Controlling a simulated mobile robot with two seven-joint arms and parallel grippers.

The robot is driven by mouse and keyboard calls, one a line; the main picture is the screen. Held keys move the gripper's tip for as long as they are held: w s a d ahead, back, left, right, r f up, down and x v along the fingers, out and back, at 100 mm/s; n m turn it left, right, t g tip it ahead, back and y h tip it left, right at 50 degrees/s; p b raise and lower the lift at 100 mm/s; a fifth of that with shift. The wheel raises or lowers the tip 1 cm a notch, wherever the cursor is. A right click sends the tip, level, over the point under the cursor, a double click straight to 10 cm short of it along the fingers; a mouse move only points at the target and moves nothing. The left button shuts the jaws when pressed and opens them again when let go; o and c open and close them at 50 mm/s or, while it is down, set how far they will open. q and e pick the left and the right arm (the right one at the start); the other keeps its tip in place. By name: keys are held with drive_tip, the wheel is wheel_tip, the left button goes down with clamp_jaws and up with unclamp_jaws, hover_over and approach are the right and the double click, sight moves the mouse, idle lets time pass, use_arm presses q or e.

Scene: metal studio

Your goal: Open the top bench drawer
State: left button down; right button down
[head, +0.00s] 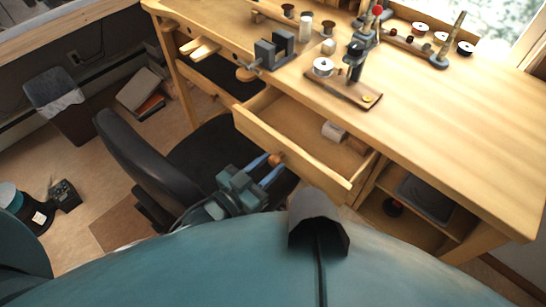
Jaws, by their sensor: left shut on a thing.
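The top bench drawer (291,148) is a light wooden drawer under the workbench, in the middle of the head view. My right gripper is not in view.
The wooden workbench (440,125) carries a vise (275,48), spools and a stand with a wooden base (343,88). A black chair (140,160) stands close on the left of my left gripper. An open shelf (425,200) is right of the drawer.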

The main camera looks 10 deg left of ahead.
use_arm(q)
drive_tip(key=c, duration=1.1)
unclamp_jaws()
drive_tip(key=shift+w, duration=0.1)
drive_tip(key=shift+o, duration=0.2)
wheel_tip(320, 180, up, 10)
drive_tip(key=shift+p, duration=0.35)
drive_tip(key=shift+f, duration=0.1)
